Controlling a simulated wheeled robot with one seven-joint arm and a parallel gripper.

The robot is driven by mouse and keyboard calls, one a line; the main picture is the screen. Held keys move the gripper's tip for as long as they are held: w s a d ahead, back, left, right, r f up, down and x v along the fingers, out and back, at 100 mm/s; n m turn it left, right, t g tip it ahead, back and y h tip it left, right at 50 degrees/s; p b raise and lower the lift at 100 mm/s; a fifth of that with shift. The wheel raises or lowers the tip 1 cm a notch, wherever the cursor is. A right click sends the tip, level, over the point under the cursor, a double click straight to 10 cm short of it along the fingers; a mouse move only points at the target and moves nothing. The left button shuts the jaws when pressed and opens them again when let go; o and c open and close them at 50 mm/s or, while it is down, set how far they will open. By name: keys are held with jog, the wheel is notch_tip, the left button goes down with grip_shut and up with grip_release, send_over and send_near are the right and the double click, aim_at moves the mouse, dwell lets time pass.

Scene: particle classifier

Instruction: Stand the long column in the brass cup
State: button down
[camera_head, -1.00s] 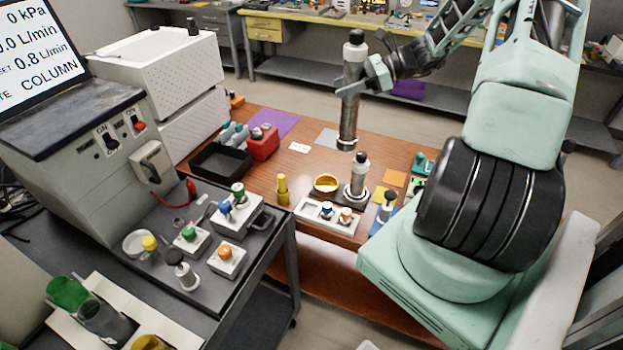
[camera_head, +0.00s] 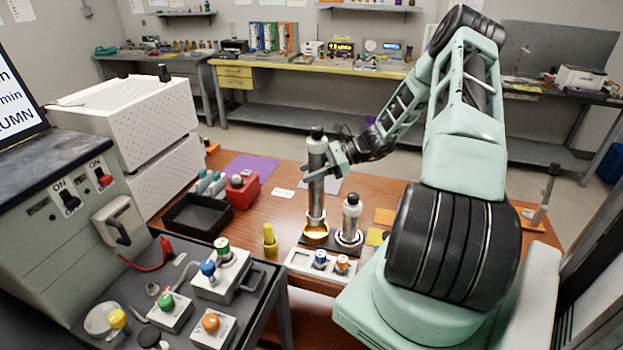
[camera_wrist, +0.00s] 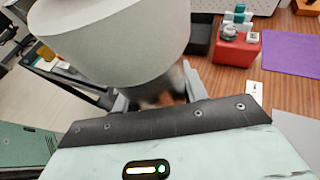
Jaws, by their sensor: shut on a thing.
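The long column (camera_head: 317,180) is a tall grey metal cylinder with a black cap. It is upright in the head view, and its lower end meets the brass cup (camera_head: 316,237) from above. I cannot tell whether its foot rests on the cup's floor. My gripper (camera_head: 340,160) is shut on the column at its upper half, from the right. In the wrist view the column's pale grey side (camera_wrist: 110,40) fills the upper left, close to the jaws. A shorter grey column (camera_head: 352,215) stands in a silver ring cup just right of the brass cup.
A white tray with blue and orange knobs (camera_head: 320,262) lies in front of the cups. A yellow bottle (camera_head: 269,240) stands to their left. A red box (camera_head: 242,190) and a black open bin (camera_head: 198,213) sit further left on the wooden table.

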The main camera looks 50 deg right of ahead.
aim_at(311, 189)
jog(key=shift+f+p, duration=0.7)
jog(key=shift+f, duration=2.5)
jog(key=c, duration=0.8)
grip_release()
jog(key=shift+f, duration=0.1)
jog(key=shift+o, duration=0.2)
jog(key=shift+r, duration=0.2)
jog(key=b+v, duration=0.3)
jog(key=v, duration=0.9)
jog(key=shift+s+f, duration=0.1)
jog(key=shift+s, duration=0.1)
